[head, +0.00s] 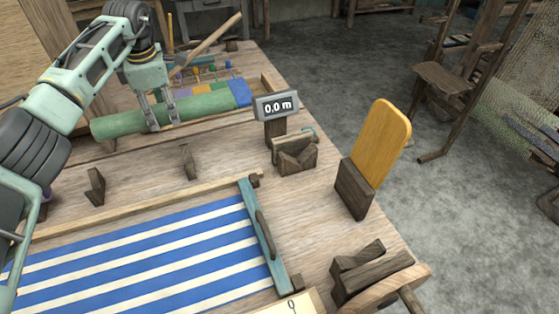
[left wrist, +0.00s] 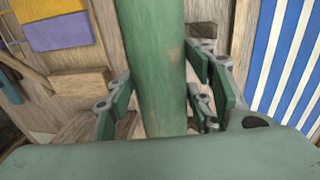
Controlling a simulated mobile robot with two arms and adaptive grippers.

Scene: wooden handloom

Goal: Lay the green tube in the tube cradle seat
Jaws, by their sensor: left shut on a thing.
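The green tube (head: 112,124) is a long cylinder, held roughly level across the back left of the table in the head view. My left gripper (head: 155,114) is shut on it from above. In the left wrist view the tube (left wrist: 153,60) runs between the finger pads of my left gripper (left wrist: 165,105). Two small dark wooden posts, which look like the tube cradle seat (head: 95,186), stand apart on the table in front of the tube; the second post is the right one (head: 188,161). The tube is apart from both posts. My right gripper is not in view.
Blue-and-white striped cloth (head: 150,250) fills the near table, with a teal bar (head: 262,235) at its right. A display reading 0.0 m (head: 277,106), a V-notched block (head: 296,158) and a yellow paddle (head: 380,140) stand at right. Coloured cloth pieces (head: 215,95) lie behind the tube.

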